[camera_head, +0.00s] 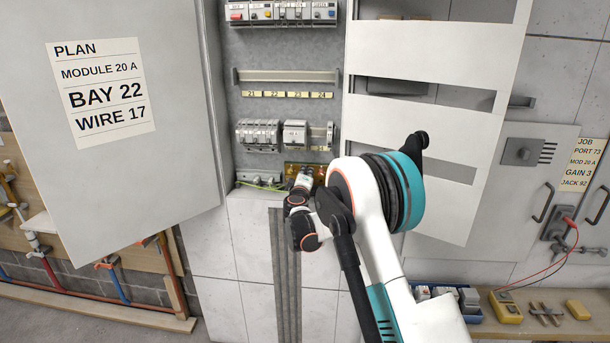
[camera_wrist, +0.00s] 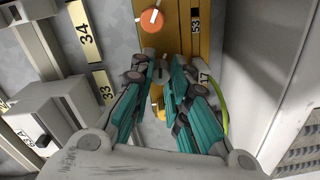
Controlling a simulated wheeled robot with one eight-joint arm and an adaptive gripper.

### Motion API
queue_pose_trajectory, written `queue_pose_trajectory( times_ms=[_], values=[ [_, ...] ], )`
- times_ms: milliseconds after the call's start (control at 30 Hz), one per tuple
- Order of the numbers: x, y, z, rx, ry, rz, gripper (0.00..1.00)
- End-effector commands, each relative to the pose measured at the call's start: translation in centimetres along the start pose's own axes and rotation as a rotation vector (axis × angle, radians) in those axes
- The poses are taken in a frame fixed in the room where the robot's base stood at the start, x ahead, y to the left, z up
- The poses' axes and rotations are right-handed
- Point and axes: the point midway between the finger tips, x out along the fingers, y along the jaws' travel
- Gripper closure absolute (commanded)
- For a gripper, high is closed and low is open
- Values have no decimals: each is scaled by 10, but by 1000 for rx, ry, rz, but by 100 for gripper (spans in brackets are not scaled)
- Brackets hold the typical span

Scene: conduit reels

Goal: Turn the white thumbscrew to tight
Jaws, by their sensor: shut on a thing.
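My gripper (camera_wrist: 157,70) reaches down to an orange-brown terminal plate (camera_wrist: 185,35) in the open cabinet. Its teal fingers are closed in on a small pale piece between the tips, which I take to be the white thumbscrew (camera_wrist: 157,90); the fingers hide most of it, and its turn angle cannot be read. An orange round knob (camera_wrist: 152,21) with a white bar across it stands on the plate beyond the fingertips. In the head view my gripper (camera_head: 301,181) is at the low plate (camera_head: 317,170), and the thumbscrew is hidden there.
The cabinet door (camera_head: 110,110) with the plan label stands open at the left. White slotted panels (camera_head: 430,60) are at the right. Breaker modules (camera_head: 258,134) sit above the plate. A green wire (camera_wrist: 222,108) runs close to the right finger. Tags 34 and 33 are at the left.

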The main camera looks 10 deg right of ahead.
Motion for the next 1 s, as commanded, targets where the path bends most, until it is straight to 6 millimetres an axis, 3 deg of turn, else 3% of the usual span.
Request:
queue_pose_trajectory(
  times_ms=[500,1000],
  values=[
    [-1,-2,2,341,7,-2,100],
    [-1,-2,2,407,8,-2,100]
  ],
)
